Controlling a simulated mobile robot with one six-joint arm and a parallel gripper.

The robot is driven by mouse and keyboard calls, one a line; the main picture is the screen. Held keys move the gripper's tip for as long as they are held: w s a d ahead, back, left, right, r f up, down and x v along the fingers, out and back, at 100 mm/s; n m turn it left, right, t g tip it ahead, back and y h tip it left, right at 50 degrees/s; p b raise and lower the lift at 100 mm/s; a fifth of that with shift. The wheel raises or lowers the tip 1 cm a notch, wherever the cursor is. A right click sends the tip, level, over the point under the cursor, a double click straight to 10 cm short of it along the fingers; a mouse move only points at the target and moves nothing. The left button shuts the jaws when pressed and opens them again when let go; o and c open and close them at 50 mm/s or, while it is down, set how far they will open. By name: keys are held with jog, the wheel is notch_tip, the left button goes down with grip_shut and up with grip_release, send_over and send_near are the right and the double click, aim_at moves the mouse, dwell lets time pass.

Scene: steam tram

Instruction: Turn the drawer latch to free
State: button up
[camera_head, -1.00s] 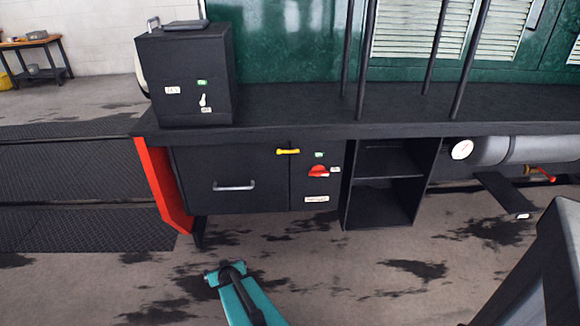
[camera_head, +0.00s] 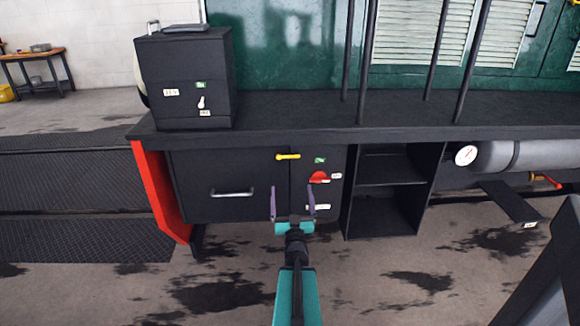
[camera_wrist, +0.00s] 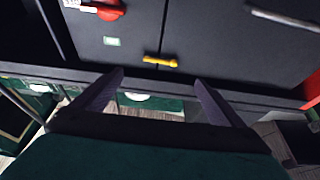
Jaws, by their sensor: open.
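The drawer latch is a small yellow bar (camera_head: 287,156) lying level near the top of the black cabinet front, across the seam between the drawer (camera_head: 205,172) and the panel to its right. It also shows in the wrist view (camera_wrist: 160,61), between and beyond the fingertips. The drawer has a silver handle (camera_head: 232,193). My gripper (camera_head: 292,190) is open and empty, its two purple fingers pointing up, a little below the latch in the head view. In the wrist view my gripper (camera_wrist: 159,80) has its fingers spread wide to either side of the latch. Contact with the latch is not visible.
A red knob (camera_head: 318,177) with small labels sits right of the latch. Open shelves (camera_head: 382,217) stand further right, then a gauge (camera_head: 466,155) and grey cylinder. A black box (camera_head: 182,75) stands on the bench top. A red side panel (camera_head: 158,190) edges the cabinet at left.

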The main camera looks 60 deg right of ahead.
aim_at(290, 158)
jog(key=shift+s+r, duration=0.2)
jog(key=shift+r, duration=0.05)
jog(key=shift+w+d, duration=0.1)
jog(key=shift+d, duration=0.05)
jog(key=b+x, duration=0.1)
jog(key=x, duration=0.1)
jog(key=shift+w+d, duration=0.25)
jog(key=shift+d, duration=0.1)
jog(key=b+x, duration=0.1)
jog(key=b, duration=0.6)
jog(key=shift+w+d, duration=0.2)
jog(key=shift+d, duration=0.05)
jog(key=b, duration=0.7)
jog(key=shift+w+d+r, duration=0.15)
jog(key=shift+d+r, duration=0.1)
jog(key=shift+r, duration=0.05)
dwell(0.4)
jog(key=shift+b+x, duration=1.1)
jog(key=shift+x, duration=3.1)
